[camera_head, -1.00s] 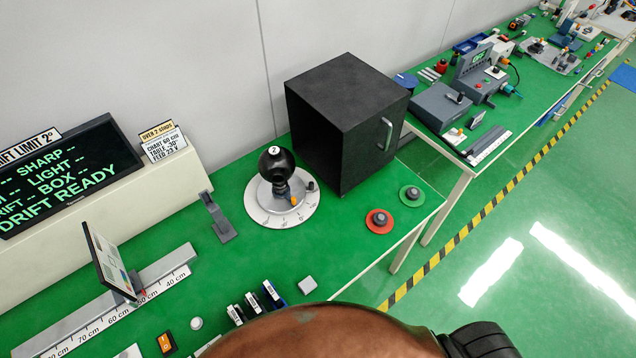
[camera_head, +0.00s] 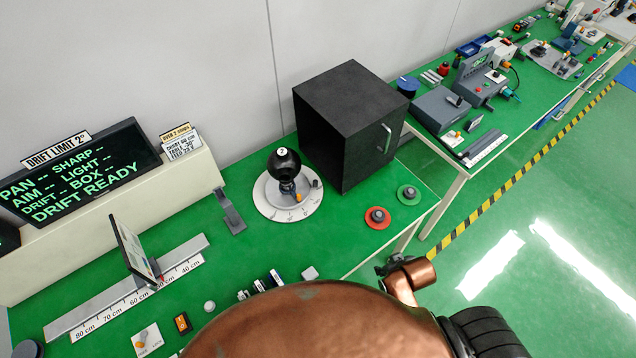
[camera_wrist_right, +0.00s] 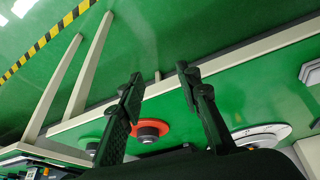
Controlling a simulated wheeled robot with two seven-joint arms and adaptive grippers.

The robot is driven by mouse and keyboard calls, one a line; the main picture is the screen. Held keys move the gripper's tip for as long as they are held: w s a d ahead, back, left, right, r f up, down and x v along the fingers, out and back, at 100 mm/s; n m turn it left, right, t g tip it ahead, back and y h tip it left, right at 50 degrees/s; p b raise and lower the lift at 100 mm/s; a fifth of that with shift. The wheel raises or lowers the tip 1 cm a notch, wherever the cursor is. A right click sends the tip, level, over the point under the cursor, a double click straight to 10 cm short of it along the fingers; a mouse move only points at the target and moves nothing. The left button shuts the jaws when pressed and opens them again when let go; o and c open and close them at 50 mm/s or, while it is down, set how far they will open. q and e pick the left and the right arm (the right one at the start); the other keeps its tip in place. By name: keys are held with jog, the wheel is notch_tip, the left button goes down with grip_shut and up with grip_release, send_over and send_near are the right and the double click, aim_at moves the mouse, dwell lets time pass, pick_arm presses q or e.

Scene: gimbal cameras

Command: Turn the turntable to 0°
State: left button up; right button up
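The turntable is a white graduated disc (camera_head: 270,208) on the green bench, with a black ball-shaped camera marked 2 (camera_head: 283,163) standing on it. An orange part and a dark knob (camera_head: 317,183) sit on the disc. Its degree marks are too small to read now. In the right wrist view the disc's edge (camera_wrist_right: 275,132) shows at the lower right, partly hidden. My right gripper (camera_wrist_right: 160,73) is open and empty, above the bench's front edge and apart from the disc. Part of that arm's end shows beyond my copper arm link in the head view. My left gripper is out of view.
A black box (camera_head: 345,110) with a handle stands right of the turntable. Red (camera_head: 379,218) and green (camera_head: 408,195) knob discs lie near the front edge. A grey bracket (camera_head: 230,212), chart panel (camera_head: 133,250) on a ruler rail and display (camera_head: 80,170) are to the left.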

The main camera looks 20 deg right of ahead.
jog(key=w+a+n+t+y, duration=0.1)
jog(key=w+a, duration=0.1)
jog(key=w, duration=0.4)
jog(key=w+a+n+t+y, duration=0.1)
jog(key=w+a+t, duration=0.1)
jog(key=w, duration=0.5)
jog(key=w+a+n+t+y, duration=0.1)
jog(key=w+a, duration=0.3)
jog(key=w, duration=0.2)
jog(key=shift+w+a+r+t+y, duration=0.15)
jog(key=shift+w+r+t+y, duration=0.15)
jog(key=shift+r, duration=0.1)
jog(key=w+r+t, duration=0.1)
jog(key=w, duration=0.3)
jog(key=w+a+r+t+y, duration=0.1)
jog(key=w, duration=0.3)
jog(key=w+a+t, duration=0.1)
jog(key=w, duration=0.3)
jog(key=shift+w+r+p, duration=0.15)
jog(key=shift+r+p, duration=0.15)
jog(key=shift+r, duration=0.1)
jog(key=x, duration=0.6)
jog(key=shift+r, duration=0.15)
jog(key=shift+x, duration=0.85)
grip_shut()
